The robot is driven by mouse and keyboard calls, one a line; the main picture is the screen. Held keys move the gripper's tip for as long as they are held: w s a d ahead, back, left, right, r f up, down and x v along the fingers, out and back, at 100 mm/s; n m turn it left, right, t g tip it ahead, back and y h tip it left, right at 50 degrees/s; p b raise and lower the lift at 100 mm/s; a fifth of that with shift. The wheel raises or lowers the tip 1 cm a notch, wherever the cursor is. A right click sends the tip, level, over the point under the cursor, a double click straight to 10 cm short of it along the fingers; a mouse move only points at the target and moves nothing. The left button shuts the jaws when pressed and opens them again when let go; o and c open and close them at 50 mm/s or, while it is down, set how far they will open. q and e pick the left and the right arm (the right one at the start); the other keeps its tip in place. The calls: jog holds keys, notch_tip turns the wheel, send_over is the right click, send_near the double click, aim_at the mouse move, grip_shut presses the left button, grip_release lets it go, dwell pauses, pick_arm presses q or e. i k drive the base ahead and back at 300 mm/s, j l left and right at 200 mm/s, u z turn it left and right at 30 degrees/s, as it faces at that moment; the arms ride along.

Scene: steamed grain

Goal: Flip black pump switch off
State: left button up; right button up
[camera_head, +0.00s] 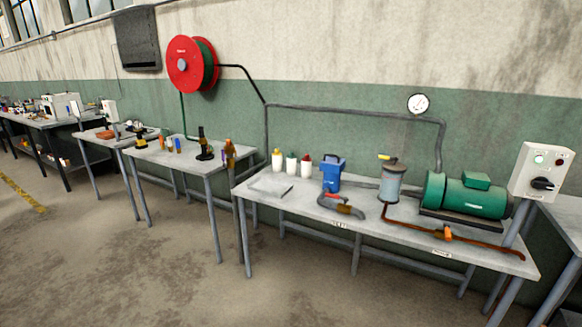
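A white control box (541,172) stands on a grey post at the far right, beside the front workbench. A black rotary switch (543,184) sits low on its face. The switch's exact setting is too small to tell. A green pump motor (466,195) lies on the bench just left of the box. Neither of my grippers shows in the head view.
The grey workbench (290,215) holds bottles, a blue container (332,173), a metal canister (391,184) and a copper pipe (470,240). Another table edge (566,212) lies behind the post at right. The concrete floor (120,285) in front is clear.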

aim_at(540, 183)
jog(key=z, duration=1.55)
